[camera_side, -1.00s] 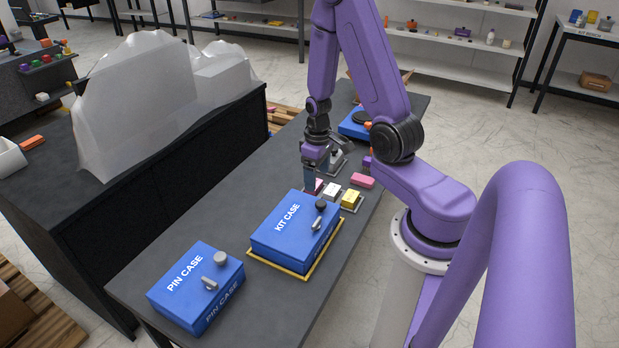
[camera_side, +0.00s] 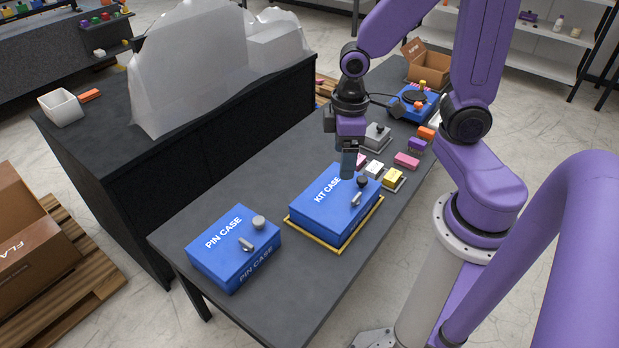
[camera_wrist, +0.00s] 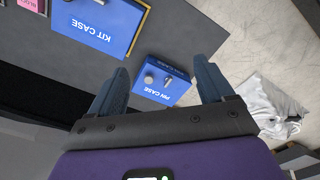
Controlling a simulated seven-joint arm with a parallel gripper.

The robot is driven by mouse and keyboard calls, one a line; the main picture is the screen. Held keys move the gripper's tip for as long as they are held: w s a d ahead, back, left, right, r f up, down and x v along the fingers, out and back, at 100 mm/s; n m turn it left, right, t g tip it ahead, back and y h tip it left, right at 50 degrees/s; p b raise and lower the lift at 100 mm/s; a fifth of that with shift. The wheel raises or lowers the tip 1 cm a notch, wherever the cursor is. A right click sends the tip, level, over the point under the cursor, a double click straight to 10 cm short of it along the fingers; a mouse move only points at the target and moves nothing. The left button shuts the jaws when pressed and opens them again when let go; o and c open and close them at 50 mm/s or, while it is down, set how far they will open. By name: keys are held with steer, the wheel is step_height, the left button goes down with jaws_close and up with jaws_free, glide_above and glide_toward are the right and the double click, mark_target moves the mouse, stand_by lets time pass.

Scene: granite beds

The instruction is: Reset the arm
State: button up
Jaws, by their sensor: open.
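My gripper (camera_side: 347,165) hangs over the dark table, just above and behind the far edge of the blue kit case (camera_side: 318,205) in the side view. In the wrist view my gripper (camera_wrist: 163,88) has its two fingers spread apart, with nothing held between them. The blue pin case (camera_wrist: 165,80) shows beyond the gap between the fingers, well below them. The kit case (camera_wrist: 98,24) lies at the upper left of that view. Whether the gripper touches the kit case is unlikely from the wrist view, where it appears clear of it.
The kit case stands in a yellow frame (camera_side: 338,252), near the pin case (camera_side: 232,250). Pink (camera_side: 406,160), white (camera_side: 374,168) and yellow (camera_side: 394,178) blocks lie behind it. A blue unit (camera_side: 412,103) and an open carton (camera_side: 428,65) stand farther back. The table's left strip (camera_side: 240,180) is clear.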

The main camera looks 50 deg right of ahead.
steer(key=s+a+r+n, duration=0.2)
steer(key=s+r, duration=0.1)
steer(key=s, duration=0.3)
steer(key=s+a+r+n, duration=0.1)
steer(key=s+r+n, duration=0.1)
steer(key=s, duration=0.3)
steer(key=shift+s+a+r+n, duration=0.3)
steer(key=shift+s+a+r, duration=0.1)
steer(key=shift+r, duration=0.05)
